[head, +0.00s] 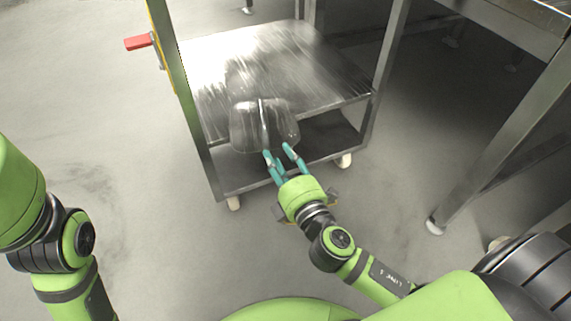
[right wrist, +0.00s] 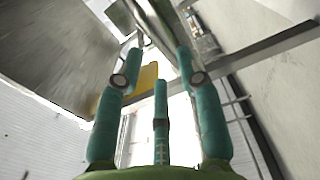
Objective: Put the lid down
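The lid (head: 246,126) is a shiny, greyish see-through piece with a raised bar down its middle. In the head view it overlaps the front edge of the cart's top shelf (head: 310,65). My right gripper (head: 277,151) is at the lid's near side, its teal fingers closed in on it. In the right wrist view the fingertips (right wrist: 161,46) are on either side of a shiny metal part of the lid (right wrist: 157,18). The exact contact is hard to see. My left gripper is out of view; only part of that arm shows.
The metal cart has a lower shelf (head: 322,135), upright posts (head: 190,110) and white casters (head: 234,203). A red handle (head: 138,42) sticks out at its left. A steel table (head: 520,22) stands at the right. The top shelf looks clear behind the lid.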

